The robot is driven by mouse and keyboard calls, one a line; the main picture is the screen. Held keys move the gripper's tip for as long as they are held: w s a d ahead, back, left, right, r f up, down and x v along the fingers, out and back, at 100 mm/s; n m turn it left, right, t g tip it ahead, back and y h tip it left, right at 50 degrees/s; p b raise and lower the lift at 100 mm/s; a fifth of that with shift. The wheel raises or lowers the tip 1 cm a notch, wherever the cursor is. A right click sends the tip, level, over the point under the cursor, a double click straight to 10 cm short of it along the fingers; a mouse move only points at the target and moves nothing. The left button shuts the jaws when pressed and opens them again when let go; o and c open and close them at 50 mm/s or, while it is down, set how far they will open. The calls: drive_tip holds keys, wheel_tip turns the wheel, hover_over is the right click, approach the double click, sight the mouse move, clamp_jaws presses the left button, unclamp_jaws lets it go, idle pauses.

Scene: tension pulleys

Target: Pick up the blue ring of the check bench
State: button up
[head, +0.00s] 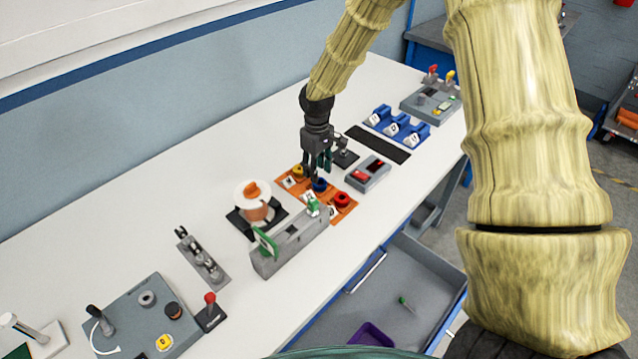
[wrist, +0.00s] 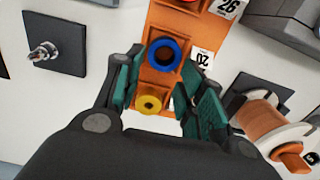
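The blue ring (wrist: 151,56) lies in the middle place of an orange tray (wrist: 165,20) in the wrist view. In the head view the blue ring (head: 320,186) shows just below my fingertips, partly hidden by them. A yellow ring (wrist: 149,97) and a red ring (head: 342,199) lie on either side of it in the same tray. My gripper (wrist: 162,76) is open and empty, with its teal fingers spread to the left and right. It points down over the tray; the exact height above the blue ring is hard to tell.
A copper-coloured spool (head: 257,211) on a dark base stands left of the tray, with a grey fixture (head: 290,250) in front. A grey box with red displays (head: 368,174) stands close on the right. White labels stand along the tray. Bare white bench lies behind.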

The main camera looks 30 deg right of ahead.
sight(320, 178)
drive_tip(key=shift+w+f, duration=0.2)
drive_tip(key=shift+f, duration=0.2)
drive_tip(key=shift+d+f+p, duration=0.1)
drive_tip(key=shift+f+p, duration=0.2)
drive_tip(key=shift+p, duration=0.2)
drive_tip(key=shift+s+f+p, duration=0.25)
drive_tip(key=shift+s, duration=0.25)
drive_tip(key=shift+s+f+p, duration=0.25)
drive_tip(key=shift+s, duration=0.25)
drive_tip(key=shift+f, duration=0.3)
drive_tip(key=shift+w+f, duration=0.65)
drive_tip(key=shift+s+r, duration=0.15)
drive_tip(key=shift+s, duration=0.1)
drive_tip(key=c, duration=0.7)
